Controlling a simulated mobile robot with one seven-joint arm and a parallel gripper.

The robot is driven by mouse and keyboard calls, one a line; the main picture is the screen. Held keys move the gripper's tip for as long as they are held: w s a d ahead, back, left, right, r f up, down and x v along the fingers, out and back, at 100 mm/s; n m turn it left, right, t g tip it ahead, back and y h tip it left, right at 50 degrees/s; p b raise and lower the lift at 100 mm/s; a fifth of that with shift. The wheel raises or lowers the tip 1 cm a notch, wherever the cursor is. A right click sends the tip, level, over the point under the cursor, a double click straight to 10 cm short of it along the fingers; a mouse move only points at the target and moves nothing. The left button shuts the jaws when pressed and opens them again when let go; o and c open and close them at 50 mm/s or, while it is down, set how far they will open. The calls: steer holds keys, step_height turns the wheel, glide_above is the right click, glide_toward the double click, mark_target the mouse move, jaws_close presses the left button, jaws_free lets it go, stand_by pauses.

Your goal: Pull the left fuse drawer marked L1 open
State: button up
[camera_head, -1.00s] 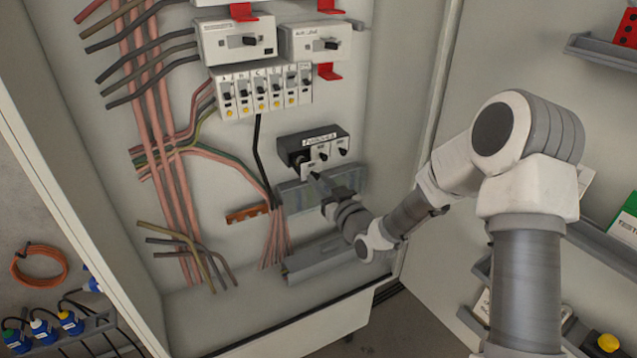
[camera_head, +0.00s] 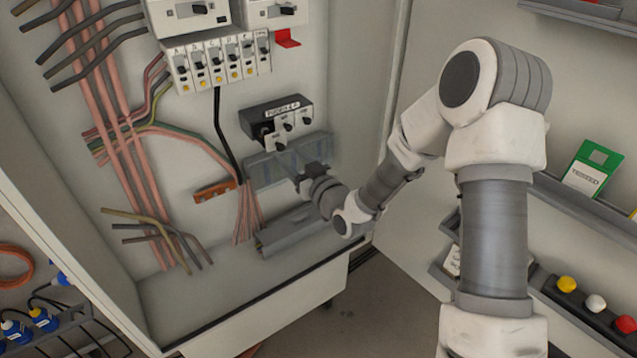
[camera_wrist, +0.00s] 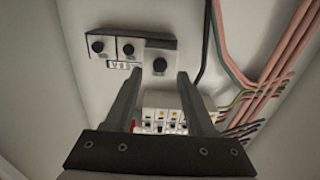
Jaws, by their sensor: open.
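The black fuse block (camera_head: 275,112) is on the cabinet's back wall, with a label on top and a row of white-fronted drawers with dark knobs. Its left drawer (camera_head: 277,141) stands out further and lower than the other two, with a dark gap behind its front. Upside down in the wrist view, the left drawer (camera_wrist: 159,66) is the right-hand one. The L1 marking is not readable. My gripper (camera_wrist: 160,74) is open and empty, its fingertips either side of the drawer's knob in that view. In the head view my gripper (camera_head: 298,176) is just below and in front of the drawer, apart from it.
A row of breakers (camera_head: 215,60) sits above left of the fuse block. A grey trunking piece (camera_head: 262,172) lies behind my gripper. Pink cables (camera_head: 110,115) run down the left. The open door (camera_head: 395,110) is at right. The cabinet floor is clear.

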steer(key=p+v, duration=0.2)
steer(key=v, duration=1.2)
steer(key=shift+s, duration=0.2)
steer(key=shift+d, duration=0.1)
steer(key=shift+w, duration=0.1)
steer(key=s+d+r+m+g+h+p, duration=0.15)
steer(key=d+r+g+h, duration=0.35)
steer(key=d+r+h, duration=0.5)
steer(key=s+d+r+m+g, duration=0.1)
steer(key=s+r+m+g, duration=0.1)
steer(key=s, duration=0.8)
steer(key=s+d+r+m+g, duration=0.1)
steer(key=s+r+m+g, duration=0.1)
steer(key=s, duration=0.8)
step_height(320, 180, up, 3)
steer(key=shift+f+m, duration=0.1)
steer(key=shift+m, duration=0.55)
